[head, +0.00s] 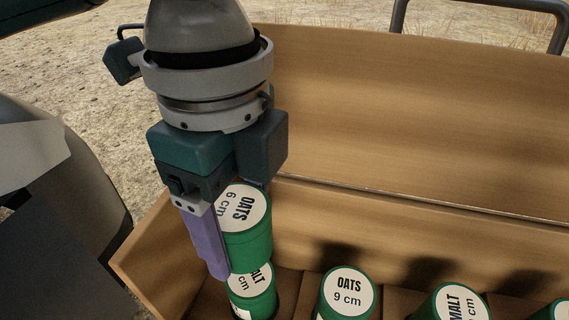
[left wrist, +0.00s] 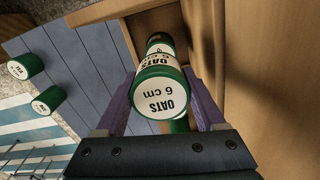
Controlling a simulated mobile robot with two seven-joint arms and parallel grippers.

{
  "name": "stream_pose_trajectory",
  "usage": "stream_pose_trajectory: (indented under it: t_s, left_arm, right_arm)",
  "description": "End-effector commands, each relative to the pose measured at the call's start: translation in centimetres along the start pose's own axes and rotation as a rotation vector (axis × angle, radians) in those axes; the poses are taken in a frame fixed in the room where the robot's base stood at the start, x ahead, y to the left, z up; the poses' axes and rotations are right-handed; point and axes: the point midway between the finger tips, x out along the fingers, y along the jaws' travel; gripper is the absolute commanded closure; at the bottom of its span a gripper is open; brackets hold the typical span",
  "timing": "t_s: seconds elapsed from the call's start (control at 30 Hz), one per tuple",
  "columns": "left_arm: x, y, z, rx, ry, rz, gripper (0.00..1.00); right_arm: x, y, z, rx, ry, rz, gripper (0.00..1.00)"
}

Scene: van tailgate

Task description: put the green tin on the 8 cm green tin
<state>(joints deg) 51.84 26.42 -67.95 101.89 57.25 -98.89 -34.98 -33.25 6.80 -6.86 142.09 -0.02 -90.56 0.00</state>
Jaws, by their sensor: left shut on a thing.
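My left gripper (head: 232,246) is shut on a green tin (head: 249,246) with a white lid reading OATS 6 cm. The left wrist view shows this held tin (left wrist: 155,98) between the two purple fingers (left wrist: 161,103). In the head view it is over a green tin (head: 254,283) whose lid partly reads ALT and cm; its number is hidden. I cannot tell whether the two touch. To the right in the wooden box stand a green OATS 9 cm tin (head: 347,291) and a green MALT tin (head: 457,303), its size cut off. My right gripper is not in view.
The wooden box (head: 420,205) has a high back wall and a left side wall close to my gripper. Another green tin (head: 553,312) is cut off at right. The left wrist view shows two more green tins (left wrist: 25,66) (left wrist: 48,99) on grey-blue slats, a striped cloth (left wrist: 30,125) and a wire rack (left wrist: 28,158).

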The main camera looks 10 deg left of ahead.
Motion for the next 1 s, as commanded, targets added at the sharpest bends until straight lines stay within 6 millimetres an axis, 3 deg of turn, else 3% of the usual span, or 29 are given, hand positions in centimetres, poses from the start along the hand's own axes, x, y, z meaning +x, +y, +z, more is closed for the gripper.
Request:
stream_pose_trajectory:
  t_s: [0.27, 0.47, 0.83, 0.87, 1.0]
  left_arm:
    - [2.6, 0.0, 0.0, -0.001, 0.000, 0.001, 0.90]
    - [5.8, 0.1, 0.0, -0.002, 0.000, 0.002, 0.90]
    - [6.2, 0.0, 0.0, 0.000, 0.001, -0.001, 0.90]
    - [6.2, 0.0, 0.0, 0.000, 0.001, -0.001, 0.28]
    - [6.2, 0.0, 0.0, 0.000, 0.001, -0.001, 0.12]
  right_arm:
    - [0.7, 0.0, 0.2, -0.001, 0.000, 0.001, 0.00]
    - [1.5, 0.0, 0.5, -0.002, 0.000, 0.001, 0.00]
    - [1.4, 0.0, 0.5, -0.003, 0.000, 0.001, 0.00]
    - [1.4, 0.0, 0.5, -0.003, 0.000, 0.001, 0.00]
    - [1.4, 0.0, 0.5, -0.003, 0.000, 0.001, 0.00]
